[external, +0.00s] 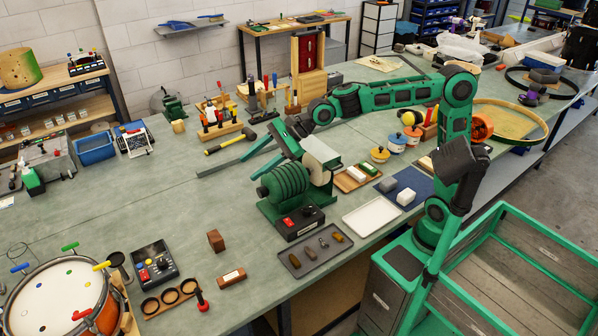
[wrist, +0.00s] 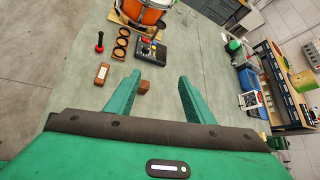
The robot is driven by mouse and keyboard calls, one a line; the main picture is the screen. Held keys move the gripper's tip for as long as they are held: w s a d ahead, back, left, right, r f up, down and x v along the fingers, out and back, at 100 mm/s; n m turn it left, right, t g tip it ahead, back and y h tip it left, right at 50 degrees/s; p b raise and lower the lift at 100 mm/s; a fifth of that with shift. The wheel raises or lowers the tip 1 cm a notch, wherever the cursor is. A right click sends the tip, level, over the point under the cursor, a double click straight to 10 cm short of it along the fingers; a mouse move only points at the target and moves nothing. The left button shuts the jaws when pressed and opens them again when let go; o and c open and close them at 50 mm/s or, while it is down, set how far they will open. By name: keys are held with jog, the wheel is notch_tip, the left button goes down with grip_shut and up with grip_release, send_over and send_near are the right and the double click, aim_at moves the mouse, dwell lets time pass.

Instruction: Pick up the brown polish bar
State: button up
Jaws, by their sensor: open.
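A plain brown block (external: 215,240), which looks like the brown polish bar, rests on the bench left of the green grinder-like machine (external: 285,190). In the wrist view the block (wrist: 145,87) shows between my finger lines, closer to the left finger, with its near part close to that finger. My gripper (external: 226,175) is open and empty, reaching over the bench behind the block; its two green fingers (wrist: 160,77) are spread wide. A second brown bar with a pale label (external: 232,277) lies in front of the block; I cannot fully tell which one is the polish bar.
A wooden tray (external: 337,183) with a white and a green bar lies right of the machine. A dark tray (external: 291,264) with small parts lies in front of it. Bench around the block is clear.

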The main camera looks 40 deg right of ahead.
jog(key=s+a+r+m+g+y, duration=0.2)
jog(key=s+a+r+g+y, duration=0.15)
jog(key=s+a, duration=0.55)
jog(key=t, duration=0.1)
send_near(231, 276)
jog(key=shift+w+r+h, duration=0.15)
jog(key=shift+r+h, duration=0.2)
jog(key=shift+r, duration=0.25)
jog(key=shift+a+f, duration=0.1)
jog(key=shift+f, duration=0.2)
jog(key=x, duration=0.5)
jog(key=shift+x, duration=2.8)
jog(key=c, duration=1.2)
